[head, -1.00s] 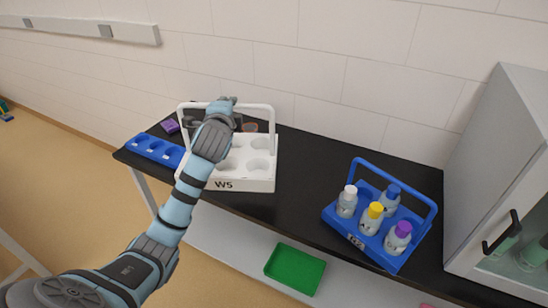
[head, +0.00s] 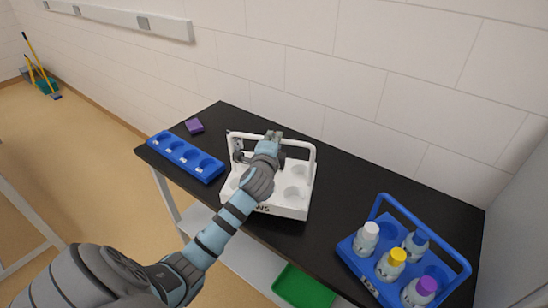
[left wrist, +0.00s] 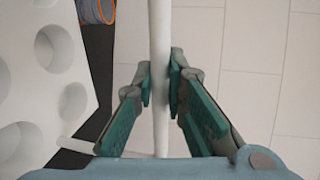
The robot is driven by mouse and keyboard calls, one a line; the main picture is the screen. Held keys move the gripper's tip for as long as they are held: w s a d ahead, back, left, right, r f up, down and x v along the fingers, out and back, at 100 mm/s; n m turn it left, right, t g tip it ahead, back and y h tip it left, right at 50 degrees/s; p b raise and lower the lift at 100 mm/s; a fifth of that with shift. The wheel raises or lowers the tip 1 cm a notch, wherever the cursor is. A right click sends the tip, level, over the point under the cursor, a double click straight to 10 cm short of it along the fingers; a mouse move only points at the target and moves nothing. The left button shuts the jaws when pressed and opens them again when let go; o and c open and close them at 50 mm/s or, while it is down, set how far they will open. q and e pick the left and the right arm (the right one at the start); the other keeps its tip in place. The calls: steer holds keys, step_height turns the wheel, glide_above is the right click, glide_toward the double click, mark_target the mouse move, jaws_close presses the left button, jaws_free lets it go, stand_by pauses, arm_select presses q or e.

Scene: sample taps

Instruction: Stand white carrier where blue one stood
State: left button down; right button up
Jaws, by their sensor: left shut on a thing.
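The white carrier (head: 293,205), marked W5, has empty round holes and a tall handle. It is over the middle of the black table in the head view; I cannot tell whether its base touches the top. My left gripper (head: 272,142) is shut on the handle's top bar. In the left wrist view the fingers (left wrist: 160,92) close on the white bar (left wrist: 160,45), with the carrier's holes (left wrist: 45,95) at the left. The blue carrier (head: 448,255) stands upright at the table's right end and holds several capped bottles. My right gripper is out of view.
A blue rack (head: 187,157) with round wells lies at the table's left end, near a purple block (head: 194,126). A green tray (head: 303,285) is below the table's front edge. Bare black table top (head: 355,190) lies between the two carriers.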

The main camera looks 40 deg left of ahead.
arm_select(q)
step_height(320, 180, down, 4)
steer(key=shift+d+f+b, duration=0.1)
steer(key=shift+f+b, duration=0.15)
steer(key=shift+b, duration=0.2)
steer(key=shift+s, duration=0.1)
steer(key=c, duration=1.6)
jaws_free()
steer(key=shift+f, duration=0.1)
steer(key=shift+c, duration=0.2)
steer(key=p+v, duration=0.1)
steer(key=v, duration=1.1)
